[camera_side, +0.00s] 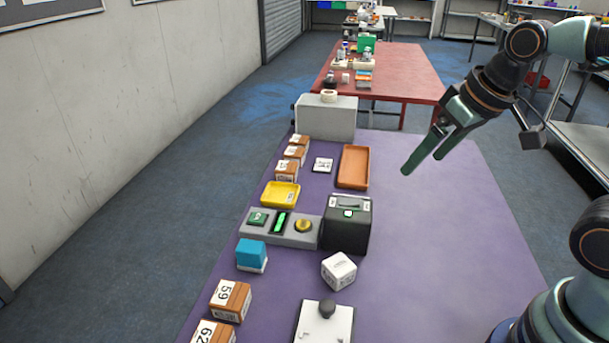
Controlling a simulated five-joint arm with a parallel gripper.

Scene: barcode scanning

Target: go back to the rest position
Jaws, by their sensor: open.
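My gripper (421,164) has green fingers and hangs above the right part of the purple table (430,240), pointing down and to the left. Its fingers are apart with nothing between them. It is to the right of the orange tray (354,167), clear of it. A white cube with printed marks (339,271) sits on the table in front of a dark box-shaped device (347,222). My arm reaches in from the right edge.
A grey panel (293,238) with a green-lit slot and yellow knob stands at the left. Nearby are a yellow tray (281,194), a blue block (251,252), numbered brown boxes (230,299) and a white plate with a dark knob (325,325). The table's right side is clear.

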